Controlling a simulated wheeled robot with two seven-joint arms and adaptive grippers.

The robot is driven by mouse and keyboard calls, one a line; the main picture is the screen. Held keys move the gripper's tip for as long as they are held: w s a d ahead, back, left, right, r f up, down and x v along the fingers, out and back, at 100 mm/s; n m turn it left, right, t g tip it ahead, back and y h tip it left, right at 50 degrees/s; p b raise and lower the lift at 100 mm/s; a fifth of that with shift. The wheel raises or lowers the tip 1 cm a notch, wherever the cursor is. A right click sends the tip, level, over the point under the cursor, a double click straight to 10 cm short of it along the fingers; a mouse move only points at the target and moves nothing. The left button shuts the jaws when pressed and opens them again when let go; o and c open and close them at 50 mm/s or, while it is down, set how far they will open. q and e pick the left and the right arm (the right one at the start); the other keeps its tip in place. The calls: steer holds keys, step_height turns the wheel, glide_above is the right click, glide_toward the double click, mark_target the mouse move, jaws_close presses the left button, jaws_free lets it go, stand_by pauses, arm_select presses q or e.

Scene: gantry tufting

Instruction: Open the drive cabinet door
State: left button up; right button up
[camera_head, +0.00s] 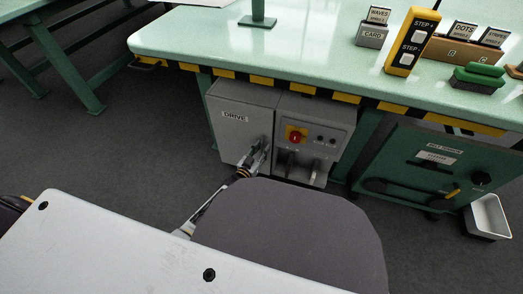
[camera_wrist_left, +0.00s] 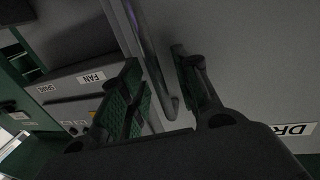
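The grey drive cabinet (camera_head: 228,98) stands under the green table, with a "DRIVE" label on its door. The door looks closed in the head view. My left gripper (camera_head: 262,146) is at the door's right side, below the label. In the left wrist view a grey bar handle (camera_wrist_left: 152,58) runs between the two spread fingers of my left gripper (camera_wrist_left: 156,62). The fingers look apart from the bar, one on each side. The door face (camera_wrist_left: 235,60) fills the right of that view. My right gripper is not in view.
Right of the door is a panel with a red and yellow switch (camera_head: 296,135). A green belt tension box (camera_head: 420,160) and a white bin (camera_head: 489,216) stand farther right. The table edge (camera_head: 345,97) overhangs the cabinet. Floor left of the cabinet is clear.

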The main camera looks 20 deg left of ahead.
arm_select(q)
jaws_close()
steer(key=shift+s+a, duration=0.1)
steer(key=shift+s, duration=0.05)
stand_by(0.4)
